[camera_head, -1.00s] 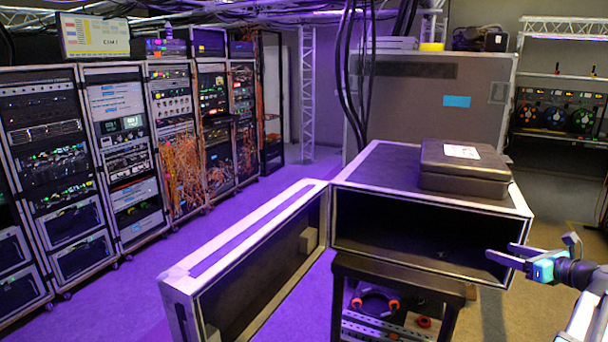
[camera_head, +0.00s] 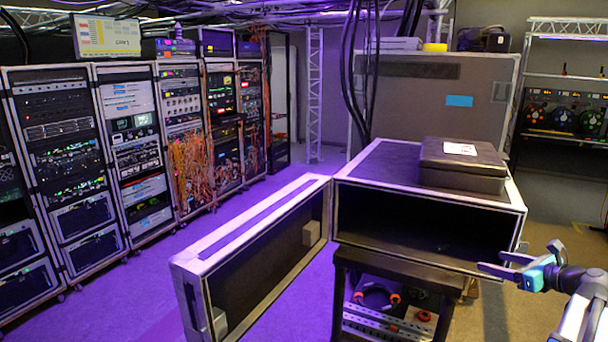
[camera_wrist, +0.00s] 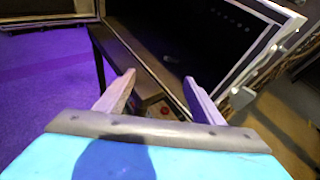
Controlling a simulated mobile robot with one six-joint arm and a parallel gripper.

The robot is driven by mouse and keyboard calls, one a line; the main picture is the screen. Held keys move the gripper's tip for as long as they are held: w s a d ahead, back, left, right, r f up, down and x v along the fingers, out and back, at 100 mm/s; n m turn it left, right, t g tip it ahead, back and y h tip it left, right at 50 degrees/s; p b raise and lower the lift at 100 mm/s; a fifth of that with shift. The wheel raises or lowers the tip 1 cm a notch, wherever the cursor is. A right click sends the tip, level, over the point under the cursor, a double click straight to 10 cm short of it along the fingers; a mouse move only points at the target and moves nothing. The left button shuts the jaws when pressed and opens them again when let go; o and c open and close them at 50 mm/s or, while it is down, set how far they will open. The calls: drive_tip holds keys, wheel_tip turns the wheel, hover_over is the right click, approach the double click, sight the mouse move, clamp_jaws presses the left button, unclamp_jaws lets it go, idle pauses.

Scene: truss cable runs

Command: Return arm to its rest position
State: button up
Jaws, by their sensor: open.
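My gripper (camera_head: 496,262) is at the right of the head view, in front of the lower right corner of the open flight case (camera_head: 428,266). Its jaws are open and nothing shows between them. In the wrist view my gripper (camera_wrist: 160,85) has its two fingers apart, with the dark inside of the case (camera_wrist: 190,40) beyond them. The fingers appear apart from the case edge, though the exact gap is hard to judge. My arm reaches in from the lower right corner of the head view.
The case's lid (camera_head: 260,262) hangs open to the left. The case stands on a dark stand (camera_head: 400,273) with orange-ended gear below. A black box (camera_head: 462,165) lies on top. Equipment racks (camera_head: 65,150) line the left. Purple-lit floor (camera_head: 130,300) between is clear.

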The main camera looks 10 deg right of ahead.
drive_tip(key=w+a+f+n+g+y, duration=0.1)
drive_tip(key=w+a+f+n+g, duration=0.3)
drive_tip(key=a+f, duration=0.5)
drive_tip(key=w+a+f+n+g+y, duration=0.1)
drive_tip(key=w+a+f+n, duration=0.2)
drive_tip(key=a+f+n, duration=0.5)
drive_tip(key=w+a+f+n+g+y, duration=0.1)
drive_tip(key=w+a+f+n+g, duration=0.35)
drive_tip(key=a, duration=0.75)
drive_tip(key=s+a+f+n+g+h, duration=0.2)
drive_tip(key=s+a+f+n, duration=0.3)
drive_tip(key=a+f+n, duration=0.55)
drive_tip(key=s+a+f+n+g+h, duration=0.2)
drive_tip(key=s+a+f+n, duration=0.45)
drive_tip(key=a, duration=0.75)
drive_tip(key=s+f+g+b, duration=0.6)
drive_tip(key=s+f+b, duration=0.4)
drive_tip(key=s+f, duration=1.5)
wheel_tip(320, 180, down, 4)
drive_tip(key=shift+s+a+f, duration=0.15)
drive_tip(key=shift+a+f, duration=0.05)
